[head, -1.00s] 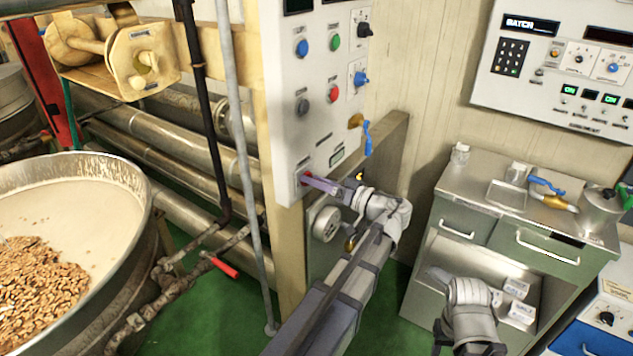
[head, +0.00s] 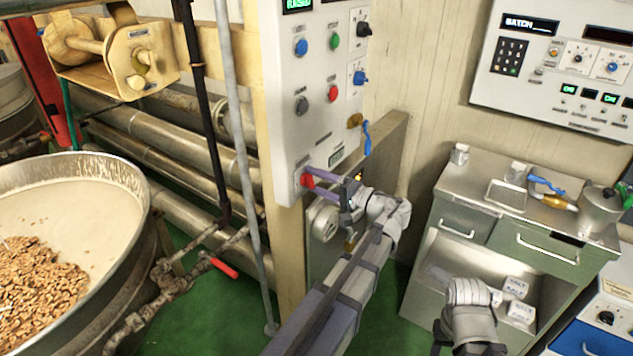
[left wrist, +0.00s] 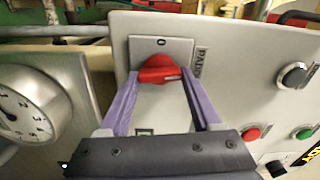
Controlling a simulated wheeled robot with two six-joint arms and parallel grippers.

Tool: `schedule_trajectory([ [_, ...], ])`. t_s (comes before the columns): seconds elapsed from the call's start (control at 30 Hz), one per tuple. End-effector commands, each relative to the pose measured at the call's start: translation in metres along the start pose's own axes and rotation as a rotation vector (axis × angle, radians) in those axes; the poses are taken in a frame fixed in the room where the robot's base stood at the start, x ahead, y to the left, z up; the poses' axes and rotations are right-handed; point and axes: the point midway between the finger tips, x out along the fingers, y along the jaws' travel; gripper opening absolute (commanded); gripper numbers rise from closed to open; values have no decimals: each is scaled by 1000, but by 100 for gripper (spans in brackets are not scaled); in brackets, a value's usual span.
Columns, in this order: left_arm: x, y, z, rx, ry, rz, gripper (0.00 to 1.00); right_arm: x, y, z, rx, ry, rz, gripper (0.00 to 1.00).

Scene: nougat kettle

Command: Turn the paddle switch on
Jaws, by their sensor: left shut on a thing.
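The paddle switch is a red knob (head: 307,180) low on the grey control panel (head: 303,135), beside the panel's lower left corner. In the left wrist view the red knob (left wrist: 158,70) sits on a small plate marked "0", with partly hidden "PADD…" lettering beside it. My left gripper (head: 315,180) has purple fingers, one on each side of the knob, and is shut on it. The fingers look rolled at an angle to the panel. My right gripper (head: 462,295) is low at the right, away from the panel; its jaw opening cannot be made out.
The panel also bears a red button (head: 333,93), a green button (head: 334,41) and blue knobs. A display (head: 298,4) at its top shows green text. A round gauge (left wrist: 28,108) is close beside the fingers. A metal cabinet (head: 480,215) stands at the right, a kettle (head: 75,200) at the left.

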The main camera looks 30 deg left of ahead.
Motion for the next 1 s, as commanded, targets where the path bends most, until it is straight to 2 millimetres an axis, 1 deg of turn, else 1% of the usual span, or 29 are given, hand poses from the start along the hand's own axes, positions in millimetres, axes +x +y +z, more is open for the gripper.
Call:
schedule_trajectory([
  [0.1, 0, 1, 0, 59, 0, 1, 9, 0, 0, 0, 0, 0, 0, 50],
  [0.33, 0, 1, 0, 134, 0, 2, 9, 1, 0, 0, 0, 0, 0, 50],
  [0.9, 0, 1, 0, 162, 0, 2, 9, 1, 0, 0, 0, 0, 0, 50],
  [0.93, 0, 1, 0, 162, 0, 2, 66, 1, 0, 0, 0, 0, 0, 50],
  [1.0, 0, 1, 0, 162, 0, 2, 74, 1, 0, 0, 0, 0, 0, 50],
])
